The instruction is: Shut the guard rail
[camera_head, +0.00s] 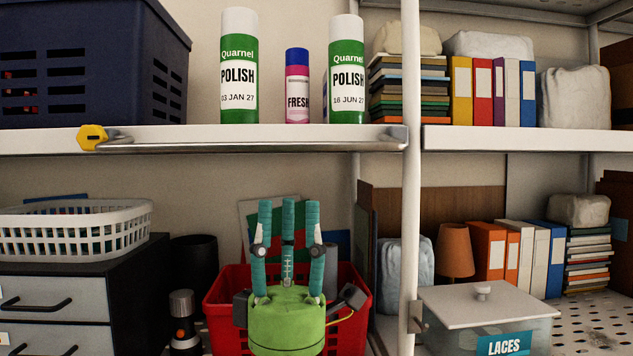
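The guard rail (250,145) is a grey metal bar lying low along the front edge of the upper shelf. Its left end is beside a yellow fitting (92,137), and its right end reaches the white post. The rail stands below the bottles, not up in front of them. My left gripper (288,207) has a green palm and several teal fingers pointing up, spread apart and empty. It is below the rail, in front of a red crate, and apart from the rail. My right gripper is not in view.
Two green polish bottles (239,70) and a pink-and-blue can (297,88) stand on the shelf behind the rail. A dark blue basket (95,60) is at the left. A white post (410,200) and a lidded box (490,310) are at the right. The red crate (215,300) stands below.

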